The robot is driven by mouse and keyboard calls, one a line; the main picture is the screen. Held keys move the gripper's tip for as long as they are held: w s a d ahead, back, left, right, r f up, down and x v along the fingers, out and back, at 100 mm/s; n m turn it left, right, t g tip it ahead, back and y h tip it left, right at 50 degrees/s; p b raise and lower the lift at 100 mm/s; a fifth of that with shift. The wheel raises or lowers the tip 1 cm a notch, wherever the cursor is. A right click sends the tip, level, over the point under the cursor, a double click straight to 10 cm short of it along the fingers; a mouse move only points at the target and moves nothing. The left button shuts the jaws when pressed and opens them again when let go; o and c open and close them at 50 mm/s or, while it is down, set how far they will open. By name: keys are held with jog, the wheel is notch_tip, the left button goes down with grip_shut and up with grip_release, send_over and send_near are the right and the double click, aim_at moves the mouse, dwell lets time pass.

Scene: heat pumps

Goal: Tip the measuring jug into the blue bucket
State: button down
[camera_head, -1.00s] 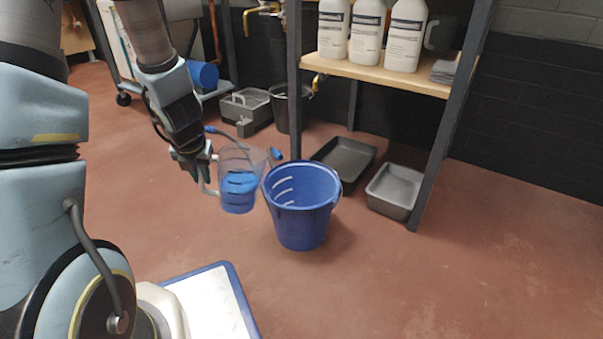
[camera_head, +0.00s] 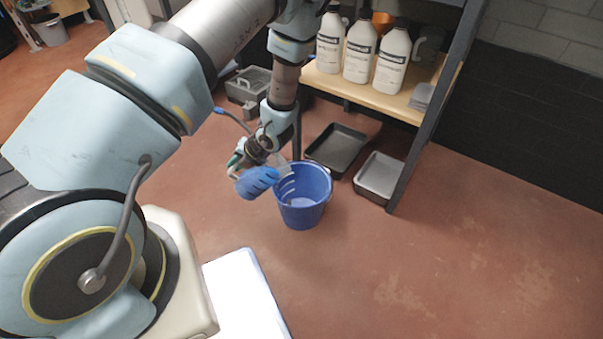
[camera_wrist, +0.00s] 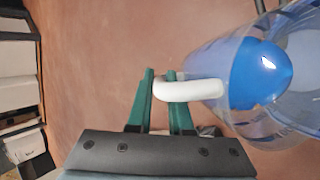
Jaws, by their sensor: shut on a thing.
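The clear measuring jug (camera_head: 257,182) is tilted far over, with its mouth toward the blue bucket (camera_head: 304,214) and overlapping the bucket's left rim in the head view. Blue content shows inside the jug. My gripper (camera_head: 240,163) is shut on the jug's handle, left of the bucket. In the wrist view, my gripper's green fingers (camera_wrist: 161,82) are at the white handle (camera_wrist: 190,89), and the jug (camera_wrist: 258,76) fills the right side. The bucket stands upright on the floor. A paler patch shows on its inside bottom; I cannot tell whether it is liquid.
Behind the bucket are a black tray (camera_head: 337,149) and a grey tray (camera_head: 380,176) on the floor. A shelf (camera_head: 345,90) holds white bottles (camera_head: 359,50). A grey caddy (camera_head: 249,85) stands behind my arm. The floor right of the bucket is clear.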

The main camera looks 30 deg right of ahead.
jog(key=shift+d+r+y+p, duration=0.3)
jog(key=shift+d+r+p, duration=0.05)
jog(key=shift+d+p, duration=0.05)
jog(key=shift+s+d+r+m+t+y+b, duration=0.2)
jog(key=shift+d+r+m+t+y+b, duration=0.1)
jog(key=shift+d+t+y+b, duration=0.3)
dwell(0.8)
jog(key=shift+s+d+r+m+t+y+b, duration=0.2)
jog(key=shift+d+y+b, duration=0.35)
jog(key=shift+b, duration=0.25)
jog(key=shift+s+d+r+m+t+y+b, duration=0.1)
jog(key=shift+s+d+t+y+b, duration=0.1)
jog(key=shift+d+y+b, duration=0.5)
jog(key=shift+s+d+r+m+t+y+b, duration=0.2)
jog(key=shift+y+b, duration=0.25)
jog(key=shift+b, duration=0.45)
dwell(3.8)
